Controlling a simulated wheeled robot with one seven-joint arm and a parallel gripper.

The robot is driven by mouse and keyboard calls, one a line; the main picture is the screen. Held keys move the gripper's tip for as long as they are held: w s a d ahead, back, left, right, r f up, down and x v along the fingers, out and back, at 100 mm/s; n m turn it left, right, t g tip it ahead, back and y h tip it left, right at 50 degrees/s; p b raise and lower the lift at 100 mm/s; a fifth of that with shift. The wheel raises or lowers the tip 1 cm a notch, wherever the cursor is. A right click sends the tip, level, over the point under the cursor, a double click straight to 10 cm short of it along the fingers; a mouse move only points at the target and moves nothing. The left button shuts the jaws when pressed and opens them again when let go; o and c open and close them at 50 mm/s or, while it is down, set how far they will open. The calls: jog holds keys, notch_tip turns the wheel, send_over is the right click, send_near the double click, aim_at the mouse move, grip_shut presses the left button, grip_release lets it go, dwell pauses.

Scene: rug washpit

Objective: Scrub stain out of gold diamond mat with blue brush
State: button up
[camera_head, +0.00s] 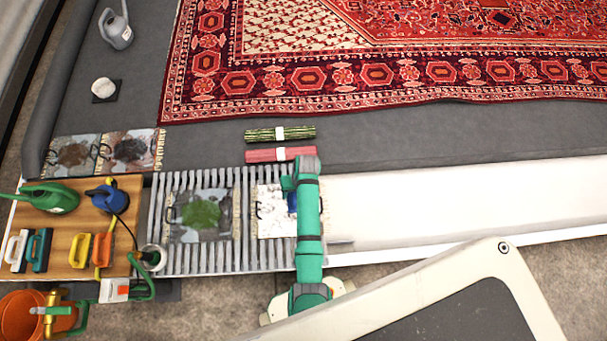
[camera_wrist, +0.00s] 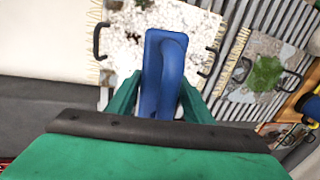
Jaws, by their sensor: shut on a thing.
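My gripper (camera_wrist: 157,102) is shut on the blue brush (camera_wrist: 165,62), whose looped handle sits between the fingers. In the head view, my gripper (camera_head: 289,184) and the blue brush (camera_head: 292,203) are over the right-hand mat on the slatted rack. This mat (camera_head: 269,218) is mostly white and speckled, with pale fringed ends and dark handles or clamps at its sides; it also shows under the brush in the wrist view (camera_wrist: 203,40). I cannot make out a gold diamond pattern or a stain on it. Whether the bristles touch it is hidden.
A grey mat with a green patch (camera_head: 202,214) lies left on the rack (camera_head: 245,262). Two stained mats (camera_head: 71,154) (camera_head: 130,150) lie behind. A wooden board (camera_head: 65,258) holds other brushes and a green watering can (camera_head: 50,198). Two rolls (camera_head: 281,134) (camera_head: 280,154) lie behind the rack.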

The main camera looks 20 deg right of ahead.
jog(key=s+d+f+m, duration=0.1)
jog(key=s+d+f, duration=0.2)
jog(key=f, duration=0.1)
jog(key=shift+d+f, duration=0.15)
jog(key=shift+d, duration=0.1)
dwell(0.3)
jog(key=shift+a, duration=0.1)
